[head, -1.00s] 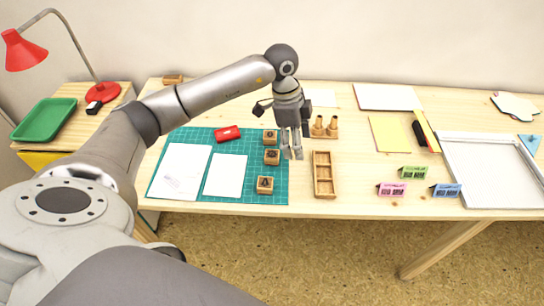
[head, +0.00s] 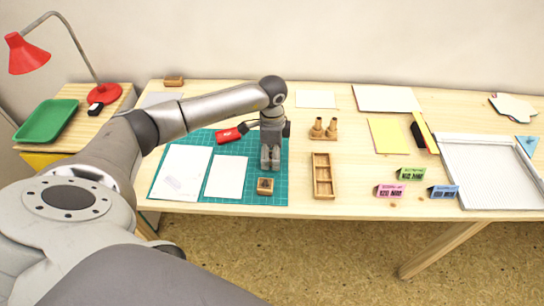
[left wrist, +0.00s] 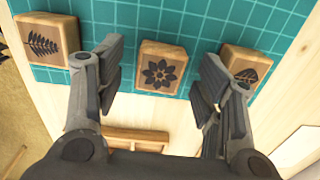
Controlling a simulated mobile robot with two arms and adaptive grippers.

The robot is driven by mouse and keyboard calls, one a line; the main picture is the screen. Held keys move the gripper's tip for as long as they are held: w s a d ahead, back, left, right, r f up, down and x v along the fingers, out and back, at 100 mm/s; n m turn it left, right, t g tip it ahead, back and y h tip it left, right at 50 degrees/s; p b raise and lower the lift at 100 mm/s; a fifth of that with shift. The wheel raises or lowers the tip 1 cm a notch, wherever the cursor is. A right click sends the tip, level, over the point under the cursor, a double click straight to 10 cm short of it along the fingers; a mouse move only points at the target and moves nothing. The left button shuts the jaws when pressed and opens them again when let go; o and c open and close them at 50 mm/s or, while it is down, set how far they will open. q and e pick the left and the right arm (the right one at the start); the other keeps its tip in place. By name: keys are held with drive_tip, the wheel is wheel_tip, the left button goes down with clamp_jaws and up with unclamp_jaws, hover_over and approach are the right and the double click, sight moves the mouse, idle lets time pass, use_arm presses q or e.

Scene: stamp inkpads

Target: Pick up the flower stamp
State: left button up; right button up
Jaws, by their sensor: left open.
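The flower stamp (left wrist: 161,68) is a wooden block with a dark flower on its top face, in the middle of the left wrist view. My left gripper (head: 270,166) points down over the green cutting mat (head: 210,137). In the left wrist view its open fingers (left wrist: 162,80) appear on either side of the flower stamp, with nothing between them gripped. A fern stamp (left wrist: 44,40) lies to the left and a leaf stamp (left wrist: 246,66) to the right there. In the head view the gripper hides the flower and leaf stamps; the near stamp (head: 265,186) shows. My right gripper is not seen.
An empty wooden compartment tray (head: 323,192) lies right of the mat. A holder with two wooden pegs (head: 323,130) stands behind it. A red inkpad (head: 229,136) and white papers (head: 226,177) are on the mat. The table's front edge is close to the near stamp.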

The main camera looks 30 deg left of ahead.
use_arm(q)
drive_tip(key=shift+f, duration=0.55)
drive_tip(key=c, duration=1)
drive_tip(key=shift+r, duration=0.1)
drive_tip(key=shift+r, duration=0.45)
drive_tip(key=s+d+r, duration=0.1)
drive_tip(key=s+r, duration=0.3)
drive_tip(key=s+d+r+b, duration=0.1)
drive_tip(key=s+r, duration=0.3)
drive_tip(key=s, duration=0.1)
drive_tip(key=s+d+r+b, duration=0.1)
drive_tip(key=s+d+r, duration=0.1)
drive_tip(key=s+r, duration=0.2)
drive_tip(key=shift+s, duration=0.2)
